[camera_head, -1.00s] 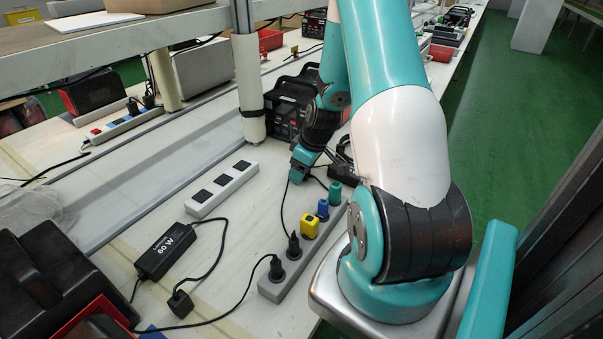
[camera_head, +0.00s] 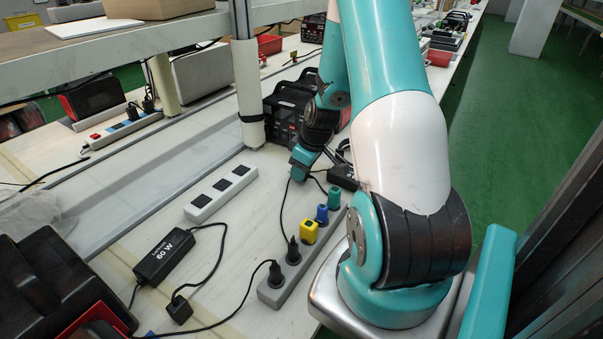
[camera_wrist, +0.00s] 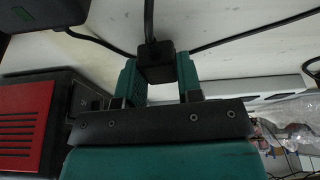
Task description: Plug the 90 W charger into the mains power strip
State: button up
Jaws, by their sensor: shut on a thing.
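My gripper (camera_wrist: 160,75) is shut on a small black plug (camera_wrist: 155,62), with one teal finger on each side. In the head view my gripper (camera_head: 300,172) is low over the bench beyond the near grey strip. A black charger block (camera_head: 342,177) lies just right of it, and a black block (camera_wrist: 45,10) shows in the wrist view; no wattage is readable. A white power strip (camera_head: 220,194) with three dark sockets and no plugs lies left of my gripper. A black charger marked 60 W (camera_head: 165,256) lies left, its plug (camera_head: 179,309) loose on the bench.
A grey strip (camera_head: 270,296) in front holds black, yellow, blue and teal plugs. A red-and-black machine (camera_head: 290,105) stands behind my gripper, near a shelf post (camera_head: 247,90). Another white strip (camera_head: 120,130) with plugs is at back left. Cables cross the bench.

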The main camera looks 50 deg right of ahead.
notch_tip(320, 180, up, 19)
jog(key=p, duration=0.1)
jog(key=shift+f, duration=0.15)
